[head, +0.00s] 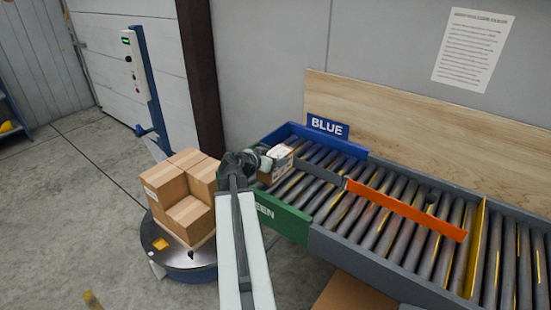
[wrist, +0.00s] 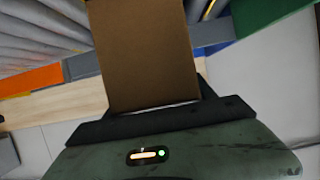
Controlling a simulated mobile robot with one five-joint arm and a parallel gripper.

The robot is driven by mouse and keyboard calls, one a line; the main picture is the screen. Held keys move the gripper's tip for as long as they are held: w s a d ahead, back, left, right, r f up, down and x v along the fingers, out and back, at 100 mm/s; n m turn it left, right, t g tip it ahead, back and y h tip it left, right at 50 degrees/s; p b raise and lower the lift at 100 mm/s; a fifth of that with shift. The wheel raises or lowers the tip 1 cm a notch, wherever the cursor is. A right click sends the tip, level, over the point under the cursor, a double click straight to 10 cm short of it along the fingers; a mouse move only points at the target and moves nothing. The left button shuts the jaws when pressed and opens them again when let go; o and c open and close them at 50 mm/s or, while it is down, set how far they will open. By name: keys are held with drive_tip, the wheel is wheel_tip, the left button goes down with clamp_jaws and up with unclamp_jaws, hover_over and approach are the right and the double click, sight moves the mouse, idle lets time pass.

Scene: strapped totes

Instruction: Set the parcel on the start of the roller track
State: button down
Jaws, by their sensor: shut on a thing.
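My gripper (head: 262,163) is shut on a small brown parcel (head: 276,166) with a pale label on its top. In the head view the parcel is at the near-left end of the roller track (head: 335,258), between the blue side guide and the green side guide. I cannot tell whether its underside touches the rollers. In the wrist view the parcel (wrist: 145,55) fills the upper middle, its brown face between the dark jaws of my gripper (wrist: 150,110). My arm hides part of the green guide in the head view.
A blue guide (head: 345,146) with a BLUE sign and a green guide (head: 285,222) flank the track's left end. An orange bar (head: 405,210) and a yellow divider (head: 477,250) stand farther right. Stacked cartons (head: 182,190) sit on a round dark platform (head: 190,256) at left.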

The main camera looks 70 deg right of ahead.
wheel_tip(320, 180, down, 4)
drive_tip(key=b, duration=0.3)
drive_tip(key=shift+b, duration=0.3)
drive_tip(key=shift+r, duration=0.25)
drive_tip(key=shift+f, duration=0.2)
drive_tip(key=shift+c, duration=1.6)
unclamp_jaws()
drive_tip(key=shift+r, duration=0.15)
